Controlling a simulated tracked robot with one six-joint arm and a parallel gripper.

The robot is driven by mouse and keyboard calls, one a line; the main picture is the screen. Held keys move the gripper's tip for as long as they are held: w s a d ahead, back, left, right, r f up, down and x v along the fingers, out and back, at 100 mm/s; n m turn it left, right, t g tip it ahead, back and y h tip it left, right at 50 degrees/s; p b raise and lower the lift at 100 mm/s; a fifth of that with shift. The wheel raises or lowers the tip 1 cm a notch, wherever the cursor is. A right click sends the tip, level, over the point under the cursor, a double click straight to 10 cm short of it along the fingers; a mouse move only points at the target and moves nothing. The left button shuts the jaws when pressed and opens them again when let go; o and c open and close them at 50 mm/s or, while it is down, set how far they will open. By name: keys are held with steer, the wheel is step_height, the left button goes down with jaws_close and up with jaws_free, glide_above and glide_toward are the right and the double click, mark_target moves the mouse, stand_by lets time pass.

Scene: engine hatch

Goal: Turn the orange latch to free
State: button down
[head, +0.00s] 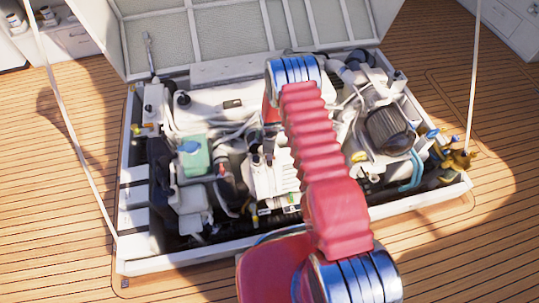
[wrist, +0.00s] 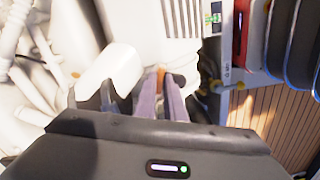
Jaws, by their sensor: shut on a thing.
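The orange latch (wrist: 179,78) shows in the wrist view only as a small orange patch at my fingertips. My gripper (wrist: 163,82) is shut on it, with its two purple-grey fingers close together. The fingers hide most of the latch, so its turn angle cannot be read. In the head view, my red arm reaches over the open engine hatch (head: 128,225). It hides both my gripper and the latch there.
Engine parts crowd the hatch, among them a green box (head: 194,158), a dark round cover (head: 389,130) and brass fittings (head: 458,160). A white rounded part (wrist: 112,72) stands close left of my fingers. Open wooden deck (head: 60,225) surrounds the hatch.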

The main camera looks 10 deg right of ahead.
steer(key=shift+n, duration=1.9)
steer(key=c, duration=1.8)
jaws_free()
steer(key=shift+c, duration=0.2)
steer(key=shift+r, duration=0.15)
step_height(320, 180, up, 13)
steer(key=shift+r, duration=0.2)
